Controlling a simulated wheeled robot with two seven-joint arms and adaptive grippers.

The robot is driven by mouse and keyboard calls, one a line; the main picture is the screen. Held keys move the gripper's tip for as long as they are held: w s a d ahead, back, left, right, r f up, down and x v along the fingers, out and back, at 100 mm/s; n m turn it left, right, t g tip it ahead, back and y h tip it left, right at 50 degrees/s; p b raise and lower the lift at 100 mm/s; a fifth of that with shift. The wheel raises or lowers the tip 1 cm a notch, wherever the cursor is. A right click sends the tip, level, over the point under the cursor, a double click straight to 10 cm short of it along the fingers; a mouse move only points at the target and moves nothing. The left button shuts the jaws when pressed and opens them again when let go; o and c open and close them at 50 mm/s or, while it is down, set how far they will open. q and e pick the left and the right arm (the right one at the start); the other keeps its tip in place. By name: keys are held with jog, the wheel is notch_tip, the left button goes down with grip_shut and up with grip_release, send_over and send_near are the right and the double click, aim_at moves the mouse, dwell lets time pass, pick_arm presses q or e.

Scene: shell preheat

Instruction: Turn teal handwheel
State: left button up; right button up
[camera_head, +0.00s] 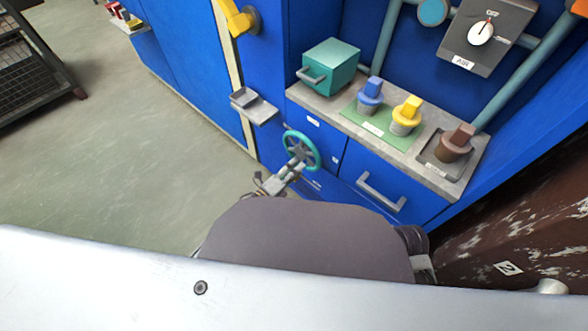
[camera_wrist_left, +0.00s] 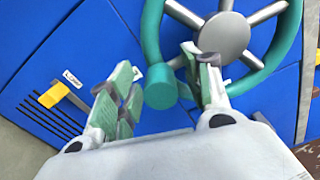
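The teal handwheel (camera_head: 300,148) is on the front of the blue cabinet in the head view. It has a teal rim, grey spokes and a grey hub, which also show in the left wrist view (camera_wrist_left: 226,36). A teal knob (camera_wrist_left: 161,87) sticks out from the rim toward the wrist camera. My left gripper (camera_head: 289,172) is at the lower edge of the wheel. In the left wrist view its fingers (camera_wrist_left: 163,88) are apart, with the knob between them. I cannot tell whether they touch it. My right gripper is not in view.
On the counter (camera_head: 335,113) stand a teal box (camera_head: 331,65), a blue-topped piece (camera_head: 370,93), a yellow-topped piece (camera_head: 407,115) and a brown piece (camera_head: 457,142). A drawer handle (camera_head: 381,191) is right of the wheel. A small grey shelf (camera_head: 254,109) juts out left. Open floor (camera_head: 130,150) lies farther left.

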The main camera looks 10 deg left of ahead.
pick_arm(q)
jog(key=shift+s+f, duration=0.1)
jog(key=shift+s, duration=0.05)
jog(key=v, duration=1.1)
jog(key=shift+s+a, duration=0.25)
jog(key=shift+s, duration=0.05)
dwell(0.9)
notch_tip(320, 180, up, 10)
jog(key=p, duration=0.9)
jog(key=shift+p, duration=0.35)
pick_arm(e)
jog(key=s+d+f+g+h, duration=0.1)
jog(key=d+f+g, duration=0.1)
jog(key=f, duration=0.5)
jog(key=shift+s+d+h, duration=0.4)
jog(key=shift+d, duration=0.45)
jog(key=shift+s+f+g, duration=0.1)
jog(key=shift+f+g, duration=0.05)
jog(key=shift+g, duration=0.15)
